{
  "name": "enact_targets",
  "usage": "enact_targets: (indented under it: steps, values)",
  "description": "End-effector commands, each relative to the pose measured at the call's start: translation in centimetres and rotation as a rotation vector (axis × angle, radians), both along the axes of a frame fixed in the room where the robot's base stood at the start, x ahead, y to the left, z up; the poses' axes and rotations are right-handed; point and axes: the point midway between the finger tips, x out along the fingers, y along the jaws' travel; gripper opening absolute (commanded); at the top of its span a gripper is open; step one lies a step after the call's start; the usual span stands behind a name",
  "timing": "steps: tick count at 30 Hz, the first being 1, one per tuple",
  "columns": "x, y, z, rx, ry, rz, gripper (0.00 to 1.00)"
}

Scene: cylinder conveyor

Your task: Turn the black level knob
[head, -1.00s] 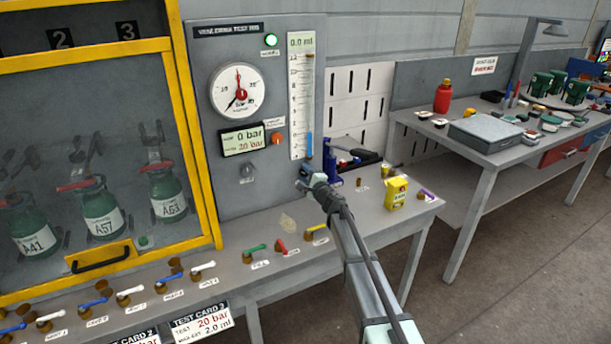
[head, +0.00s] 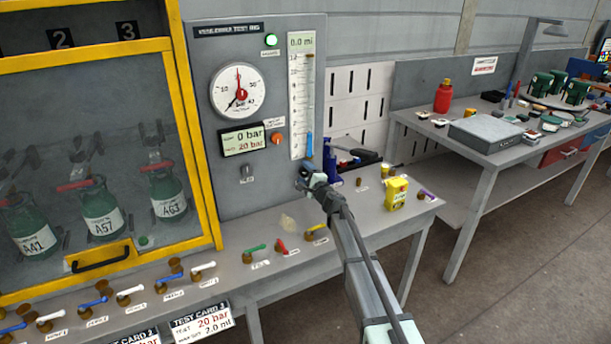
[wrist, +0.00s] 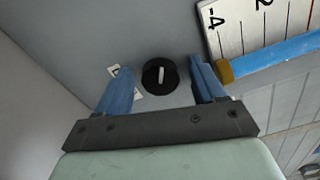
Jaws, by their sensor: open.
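The black level knob (wrist: 160,74) is round with a white pointer line and sits on the grey panel. In the wrist view it is between the two blue fingers of my gripper (wrist: 162,70), with a gap on each side. My gripper is open and holds nothing. A white label (wrist: 121,84) left of the knob is partly hidden by the left finger. In the head view my gripper (head: 306,178) is at the panel's lower right, below the white scale (head: 301,100), and hides the knob.
The scale's blue strip (wrist: 275,55) with its brown end is close to the right finger. A grey selector knob (head: 247,171) and a gauge (head: 238,91) are further left on the panel. Blue equipment (head: 331,160) stands just right of my gripper. A yellow box (head: 396,193) is on the bench.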

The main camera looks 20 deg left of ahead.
Motion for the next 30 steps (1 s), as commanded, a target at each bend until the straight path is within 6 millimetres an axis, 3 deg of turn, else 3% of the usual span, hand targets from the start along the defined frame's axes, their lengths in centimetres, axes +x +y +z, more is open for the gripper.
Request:
enact_targets:
  steps: [14, 30]
  values:
    - [-1.5, -1.4, 0.0, 0.000, 0.000, 0.000, 0.69]
    - [-8.5, -8.3, 0.0, -0.001, 0.001, -0.002, 0.69]
